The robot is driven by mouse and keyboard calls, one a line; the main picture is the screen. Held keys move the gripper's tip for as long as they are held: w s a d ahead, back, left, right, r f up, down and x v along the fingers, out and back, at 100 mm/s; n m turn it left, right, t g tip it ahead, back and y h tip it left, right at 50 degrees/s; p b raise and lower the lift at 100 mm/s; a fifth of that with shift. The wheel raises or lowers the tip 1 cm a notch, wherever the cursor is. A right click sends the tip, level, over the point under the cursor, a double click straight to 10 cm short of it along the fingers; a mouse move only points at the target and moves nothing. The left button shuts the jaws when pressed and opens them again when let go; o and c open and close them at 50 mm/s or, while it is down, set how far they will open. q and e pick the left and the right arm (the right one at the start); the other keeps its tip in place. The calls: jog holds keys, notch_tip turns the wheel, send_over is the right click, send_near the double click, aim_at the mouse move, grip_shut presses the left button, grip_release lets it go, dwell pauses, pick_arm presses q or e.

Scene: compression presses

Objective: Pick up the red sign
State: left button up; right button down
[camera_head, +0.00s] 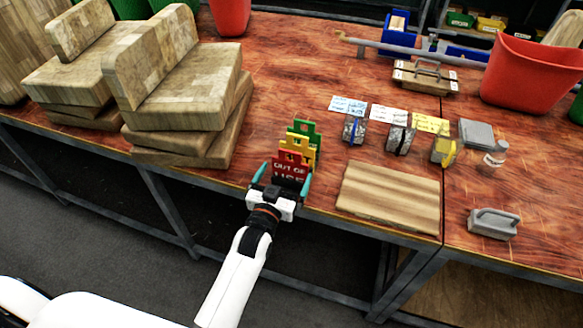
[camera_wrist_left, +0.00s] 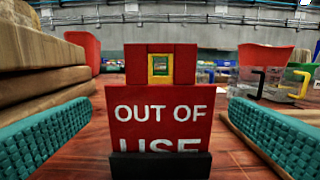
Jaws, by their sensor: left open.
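The red sign (camera_head: 289,169) reads "OUT OF USE" and stands upright near the front edge of the table. A yellow sign (camera_head: 298,147) and a green sign (camera_head: 306,128) stand right behind it. My left gripper (camera_head: 280,180) is open, with its teal fingers on either side of the red sign. In the left wrist view the red sign (camera_wrist_left: 160,108) fills the middle, with gaps to both fingers. A dark holder (camera_wrist_left: 160,165) covers its lower edge. My right gripper is in neither view.
Stacked wooden blocks (camera_head: 185,95) stand left of the signs. A wooden board (camera_head: 388,203) lies close on the right. Several small metal blocks, cards and a grey handled tool (camera_head: 493,223) lie farther right. A red bin (camera_head: 529,75) stands at the back right.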

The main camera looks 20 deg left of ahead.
aim_at(289, 166)
pick_arm(q)
jog(key=w, duration=0.3)
jog(key=w+p, duration=0.1)
jog(key=w, duration=0.2)
jog(key=shift+w+d+f, duration=0.15)
jog(key=shift+w, duration=0.1)
jog(key=shift+s, duration=0.1)
jog(key=c, duration=0.7)
